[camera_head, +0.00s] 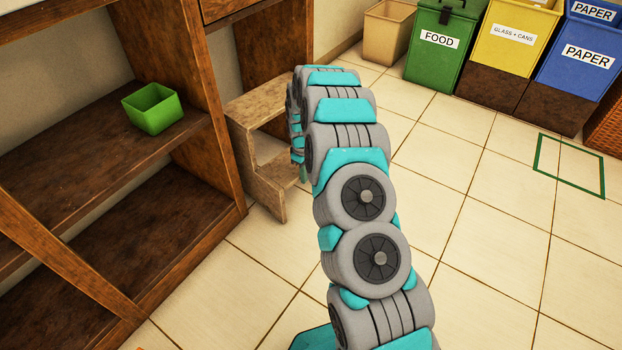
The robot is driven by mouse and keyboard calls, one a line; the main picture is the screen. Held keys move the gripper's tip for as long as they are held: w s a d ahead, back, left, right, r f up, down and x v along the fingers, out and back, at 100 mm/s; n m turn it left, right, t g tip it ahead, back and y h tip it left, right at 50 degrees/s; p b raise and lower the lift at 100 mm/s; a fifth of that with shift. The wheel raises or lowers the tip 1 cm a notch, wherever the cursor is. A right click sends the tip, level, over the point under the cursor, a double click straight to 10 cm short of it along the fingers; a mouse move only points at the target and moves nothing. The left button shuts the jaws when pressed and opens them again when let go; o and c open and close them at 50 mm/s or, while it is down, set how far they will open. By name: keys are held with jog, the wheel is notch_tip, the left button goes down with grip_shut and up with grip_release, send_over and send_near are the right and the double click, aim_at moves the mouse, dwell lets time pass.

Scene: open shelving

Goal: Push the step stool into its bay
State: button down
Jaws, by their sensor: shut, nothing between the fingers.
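The step stool (243,118) is light brown wood with two steps. It stands upright on the floor at the opening of a bay (283,45) in the dark wooden shelving, with its front part sticking out past the upright on its left. My arm bends down over its right side and hides part of it. My gripper (303,174) points down beside the stool's lower step, small and partly hidden by my arm. It is shut and empty. I cannot tell whether it touches the stool.
A green square bin (153,108) sits on the shelf at left. A tan bin (387,32), a green food bin (436,62), a yellow bin (514,38) and a blue paper bin (583,62) stand at the back right. A green outline (538,155) marks open tiled floor.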

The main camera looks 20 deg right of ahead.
jog(key=w+a+p, duration=0.1)
jog(key=w+a, duration=1)
jog(key=w, duration=0.4)
jog(key=shift+a+r, duration=0.15)
jog(key=shift+a, duration=0.1)
dwell(0.3)
